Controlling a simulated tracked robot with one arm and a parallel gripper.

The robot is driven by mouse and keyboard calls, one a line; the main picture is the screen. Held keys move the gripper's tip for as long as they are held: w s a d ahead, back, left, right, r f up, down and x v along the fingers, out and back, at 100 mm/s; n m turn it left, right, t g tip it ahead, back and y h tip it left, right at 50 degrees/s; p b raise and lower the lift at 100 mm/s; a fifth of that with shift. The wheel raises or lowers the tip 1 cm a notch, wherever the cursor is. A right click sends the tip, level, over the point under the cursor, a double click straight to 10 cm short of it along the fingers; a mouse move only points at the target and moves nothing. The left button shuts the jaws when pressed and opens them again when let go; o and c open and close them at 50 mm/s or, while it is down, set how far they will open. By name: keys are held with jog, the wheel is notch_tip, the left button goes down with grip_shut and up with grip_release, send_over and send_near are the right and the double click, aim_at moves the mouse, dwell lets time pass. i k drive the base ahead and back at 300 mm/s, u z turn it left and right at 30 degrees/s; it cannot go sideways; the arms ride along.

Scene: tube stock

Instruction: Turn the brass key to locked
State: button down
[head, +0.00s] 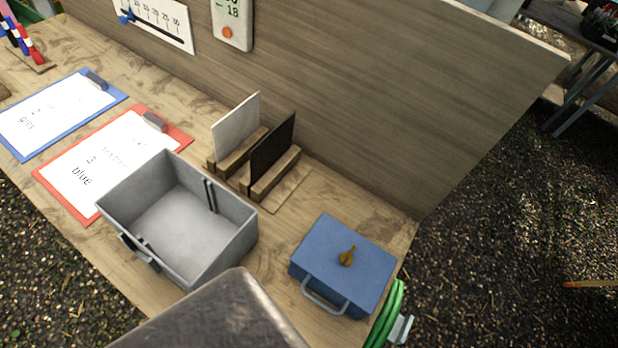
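The brass key (347,256) stands in the lid of a blue box (343,264) near the right end of the wooden bench. The box is shut and has a grey handle on its front side. The key's bow is small at this distance, and I cannot tell which position it is turned to. No marks for locked or unlocked can be read on the lid. A grey metal part of my own arm (215,318) fills the bottom middle. My gripper's fingers do not show.
An open grey bin (181,221) stands left of the blue box. Behind it are wooden holders with a white card (236,127) and a black card (272,146). Clipboards lie left. A tall wooden back panel (380,110) runs behind. A green coil (389,315) hangs at the bench's right edge.

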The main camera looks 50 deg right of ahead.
aim_at(349, 255)
jog(key=k, duration=2.05)
jog(key=z, duration=0.4)
jog(key=i, duration=1)
